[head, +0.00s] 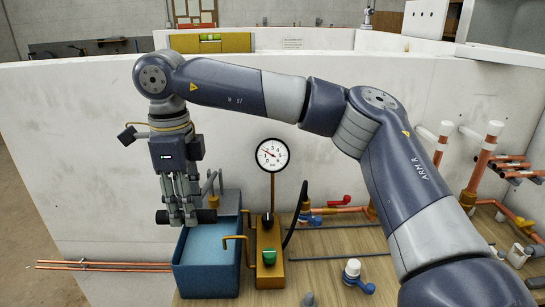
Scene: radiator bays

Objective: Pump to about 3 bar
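The test pump has a blue open tank (178,272) with water in it. Beside it is a brass pump block (268,240) with a green knob (269,257). A round white pressure gauge (272,156) stands on a thin brass post above the block. Its red needle points to the upper left; the exact reading is too small to tell. My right gripper (184,215) points down over the tank's back left corner. Its fingers are closed around the black pump handle (207,216), hiding the handle's middle. My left gripper is out of view.
A black hose (292,218) rises from the pump block. Behind it are a red-lever valve (340,201) and copper pipes. A blue-and-white valve (356,274) lies on the wooden board. A white wall stands close behind. Copper pipes (105,266) run at the left.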

